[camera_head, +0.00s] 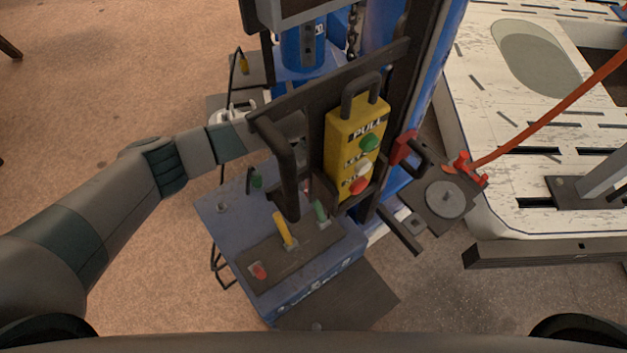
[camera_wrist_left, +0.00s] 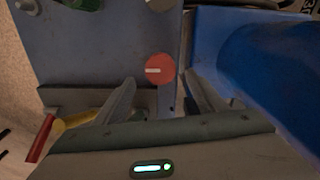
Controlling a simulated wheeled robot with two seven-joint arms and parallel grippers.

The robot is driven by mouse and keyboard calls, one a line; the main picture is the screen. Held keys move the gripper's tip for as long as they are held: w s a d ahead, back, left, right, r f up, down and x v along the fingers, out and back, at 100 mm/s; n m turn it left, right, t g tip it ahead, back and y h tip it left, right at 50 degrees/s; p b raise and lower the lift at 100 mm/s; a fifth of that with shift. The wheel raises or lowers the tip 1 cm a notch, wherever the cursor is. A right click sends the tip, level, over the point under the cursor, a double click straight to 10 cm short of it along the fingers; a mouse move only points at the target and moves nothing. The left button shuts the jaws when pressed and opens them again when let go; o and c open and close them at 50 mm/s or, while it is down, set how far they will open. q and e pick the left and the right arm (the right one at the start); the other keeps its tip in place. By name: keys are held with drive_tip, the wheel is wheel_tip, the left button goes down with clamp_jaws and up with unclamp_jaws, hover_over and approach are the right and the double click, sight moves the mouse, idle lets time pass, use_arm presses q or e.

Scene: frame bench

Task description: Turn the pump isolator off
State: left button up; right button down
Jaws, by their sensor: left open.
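The pump isolator looks to be the round red knob (camera_wrist_left: 159,69) with a short white mark in the left wrist view. It sits on a blue-grey panel (camera_wrist_left: 95,50), and its mark lies level across the picture. My left gripper (camera_wrist_left: 161,80) is open and empty, with one finger on each side of the knob's near edge. I cannot tell if the fingers touch it. In the head view my left gripper (camera_head: 299,150) is partly hidden behind a black handle, and the knob is mostly hidden there. My right gripper is not in view.
A blue console carries yellow (camera_head: 284,230), green (camera_head: 321,211) and red (camera_head: 259,271) levers. A black handle (camera_head: 284,165) stands close to my left wrist. A yellow box (camera_head: 352,145) with green, white and red buttons hangs to the right. A white-topped bench (camera_head: 480,75) is farther right.

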use_arm(q)
drive_tip(key=shift+f, duration=2.7)
drive_tip(key=c, duration=1)
